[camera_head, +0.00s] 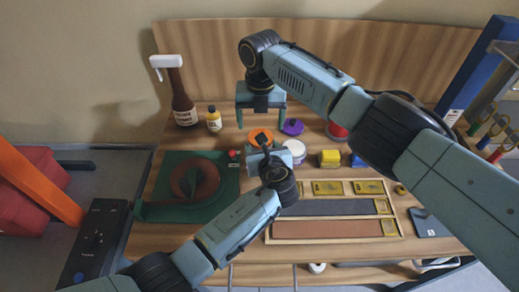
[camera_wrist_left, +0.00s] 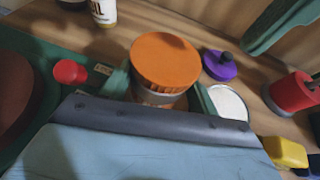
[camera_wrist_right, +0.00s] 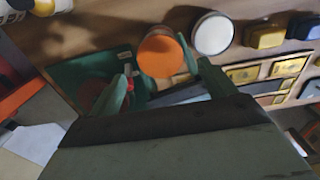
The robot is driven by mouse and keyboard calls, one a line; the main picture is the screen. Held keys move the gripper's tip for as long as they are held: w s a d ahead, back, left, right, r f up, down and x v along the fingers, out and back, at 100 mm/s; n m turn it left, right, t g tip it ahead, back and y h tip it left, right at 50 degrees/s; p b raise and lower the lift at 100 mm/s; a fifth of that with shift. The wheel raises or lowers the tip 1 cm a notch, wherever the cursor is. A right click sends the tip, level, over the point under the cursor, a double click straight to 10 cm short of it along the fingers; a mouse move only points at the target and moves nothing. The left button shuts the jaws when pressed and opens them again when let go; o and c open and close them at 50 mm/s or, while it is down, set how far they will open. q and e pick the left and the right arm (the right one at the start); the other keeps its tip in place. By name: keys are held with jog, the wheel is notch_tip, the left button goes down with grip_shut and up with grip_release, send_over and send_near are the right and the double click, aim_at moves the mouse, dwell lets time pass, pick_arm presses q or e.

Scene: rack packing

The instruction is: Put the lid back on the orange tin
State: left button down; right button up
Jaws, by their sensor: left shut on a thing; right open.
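The tin's body (camera_wrist_left: 158,98) shows as a brownish band under the lid. Whether the lid is fully seated I cannot tell. My left gripper (camera_head: 266,155) is shut on the tin's body, with a finger on either side below the lid. My right gripper (camera_head: 261,112) is open and empty, above and behind the tin, fingers pointing down. The lid also shows beyond its open fingers in the right wrist view (camera_wrist_right: 160,52).
A white round container (camera_head: 295,149) stands close right of the tin. A purple lid with a dark knob (camera_head: 292,127), a red container (camera_head: 336,131) and a yellow block (camera_head: 329,158) are farther right. A brown spray bottle (camera_head: 181,100) and small bottle (camera_head: 214,120) stand left.

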notch_tip(320, 180, up, 4)
jog(key=shift+f, duration=0.2)
jog(key=shift+f, duration=0.1)
jog(key=shift+f, duration=3.95)
jog(key=c, duration=0.9)
jog(key=o, duration=1)
